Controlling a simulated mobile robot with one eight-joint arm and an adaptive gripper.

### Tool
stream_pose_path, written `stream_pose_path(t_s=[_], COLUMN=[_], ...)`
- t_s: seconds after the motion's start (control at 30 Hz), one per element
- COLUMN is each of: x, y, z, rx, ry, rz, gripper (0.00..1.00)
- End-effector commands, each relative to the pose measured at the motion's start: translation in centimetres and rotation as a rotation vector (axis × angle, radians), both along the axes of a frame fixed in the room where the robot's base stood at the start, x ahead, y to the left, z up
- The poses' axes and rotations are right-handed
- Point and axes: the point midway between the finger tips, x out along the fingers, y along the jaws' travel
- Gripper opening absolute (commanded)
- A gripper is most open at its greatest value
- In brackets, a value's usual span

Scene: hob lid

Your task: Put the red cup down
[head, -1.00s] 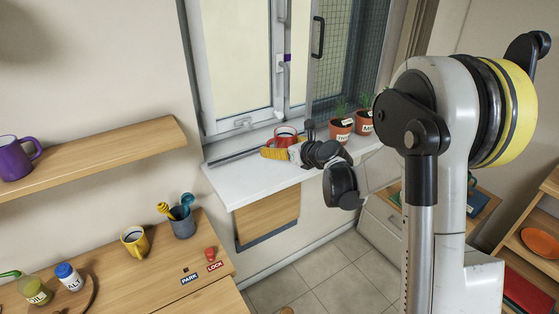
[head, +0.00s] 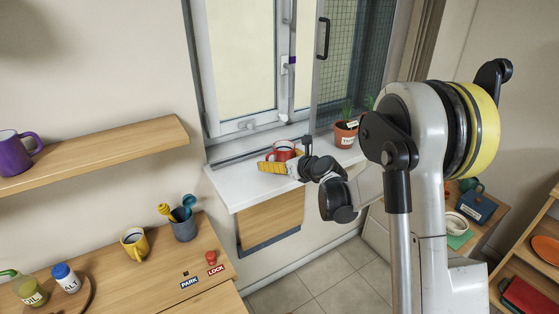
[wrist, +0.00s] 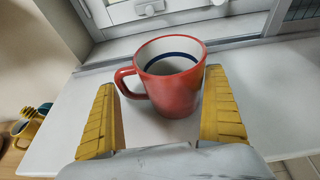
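The red cup (wrist: 176,92) is upright in the wrist view, with a pale inside, a dark ring in it and its handle towards the left finger. My gripper (wrist: 161,85) has its yellow fingers on both sides of the cup. In the head view the red cup (head: 281,152) shows just behind my gripper (head: 272,166), at the white window sill (head: 240,190). I cannot tell whether the cup's base touches the sill.
A potted plant (head: 345,135) stands on the sill to the right. The window frame (head: 250,128) is close behind the cup. The sill's left part is clear. A yellow mug (head: 134,243) and a utensil pot (head: 184,228) stand on the wooden counter (head: 160,275) at the lower left.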

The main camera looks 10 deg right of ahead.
Motion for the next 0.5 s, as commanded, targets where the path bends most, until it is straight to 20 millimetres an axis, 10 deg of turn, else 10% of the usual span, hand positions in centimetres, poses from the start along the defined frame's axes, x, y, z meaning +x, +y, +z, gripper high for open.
stream_pose_path(t_s=[0.5], x=[-3.7], y=[-1.4], z=[2.2], rx=[0.001], ry=[0.000], rz=[-0.004], gripper=[1.00])
